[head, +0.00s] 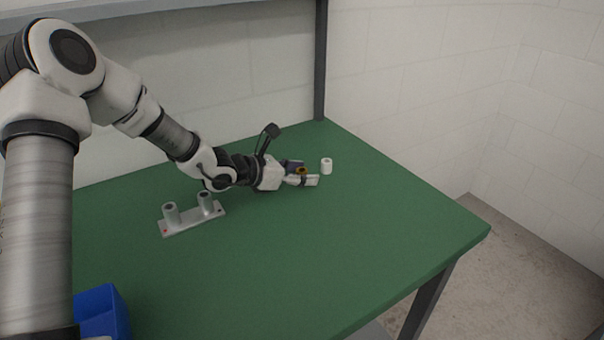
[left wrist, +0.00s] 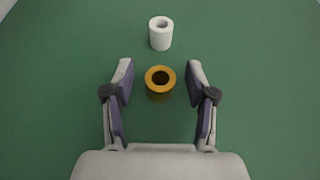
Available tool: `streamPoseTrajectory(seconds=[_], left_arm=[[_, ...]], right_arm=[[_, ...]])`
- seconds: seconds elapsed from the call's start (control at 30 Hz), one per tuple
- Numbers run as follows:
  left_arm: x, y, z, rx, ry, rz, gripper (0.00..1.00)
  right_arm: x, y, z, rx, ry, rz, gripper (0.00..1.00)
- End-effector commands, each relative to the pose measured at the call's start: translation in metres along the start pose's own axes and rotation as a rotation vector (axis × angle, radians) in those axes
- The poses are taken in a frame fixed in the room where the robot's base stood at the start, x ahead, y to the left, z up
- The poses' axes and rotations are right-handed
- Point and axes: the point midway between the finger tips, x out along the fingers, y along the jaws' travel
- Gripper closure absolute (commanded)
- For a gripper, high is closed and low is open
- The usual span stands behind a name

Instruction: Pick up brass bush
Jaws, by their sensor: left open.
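The brass bush (left wrist: 160,88) is a short golden ring with a dark hole, upright on the green table. In the left wrist view it lies between the fingertips of my left gripper (left wrist: 159,84), with a gap to each finger. My left gripper is open, and it shows in the head view (head: 302,174) low over the table. There the brass bush (head: 302,170) is partly hidden by the fingers. My right gripper is not in view.
A white hollow cylinder (left wrist: 161,33) stands just beyond the bush. A grey plate with two upright hollow posts (head: 193,220) lies on the green table (head: 330,240), left of the gripper. A blue bin (head: 100,312) is at the lower left. The table's right side is clear.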

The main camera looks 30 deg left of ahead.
Motion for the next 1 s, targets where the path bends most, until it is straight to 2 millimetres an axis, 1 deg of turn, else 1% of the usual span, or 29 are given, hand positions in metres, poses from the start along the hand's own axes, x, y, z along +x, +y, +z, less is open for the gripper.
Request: streamPoseTrajectory(seconds=[0.03,0.2,0.23,0.27,0.3,0.37,0.4,0.77,0.87,1.0], left_arm=[[0.003,0.0,0.0,0.0,0.0,0.0,0.43],[0.002,0.0,0.0,-0.001,-0.002,0.0,0.43],[0.002,0.0,0.0,-0.001,-0.002,0.0,0.5],[0.002,0.0,0.0,-0.001,-0.002,0.0,0.61],[0.002,0.0,0.0,-0.001,-0.002,0.0,0.75],[0.002,0.0,0.0,-0.001,-0.001,0.0,0.96],[0.002,0.0,0.0,-0.001,-0.001,0.0,1.0],[0.001,0.001,0.002,-0.001,-0.001,0.0,1.0],[-0.001,0.002,0.007,-0.001,-0.002,0.001,1.0],[-0.008,0.007,0.02,-0.001,-0.003,0.0,1.0]], right_arm=[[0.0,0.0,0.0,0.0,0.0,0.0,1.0],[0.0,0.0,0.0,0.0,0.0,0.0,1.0],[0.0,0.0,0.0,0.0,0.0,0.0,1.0],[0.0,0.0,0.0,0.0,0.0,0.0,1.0],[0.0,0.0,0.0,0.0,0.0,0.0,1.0],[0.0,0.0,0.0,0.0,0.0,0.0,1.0],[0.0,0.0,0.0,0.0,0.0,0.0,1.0],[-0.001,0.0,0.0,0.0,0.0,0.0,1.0],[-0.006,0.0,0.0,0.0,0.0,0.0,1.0],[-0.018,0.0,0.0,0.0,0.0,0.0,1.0]])
